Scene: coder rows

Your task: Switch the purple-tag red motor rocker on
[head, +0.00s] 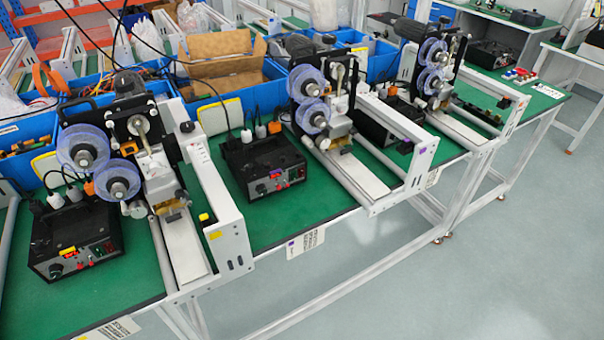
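A black control box (262,165) stands on the green bench top in the middle, between two coder machines. Neither of my grippers is in view.
Coder machines with blue reels (84,146) stand along the bench, each beside a white frame (216,205). A second coder (318,100) stands right of the middle box. Blue bins (250,100) line the back. The floor (480,270) at the front right is clear.

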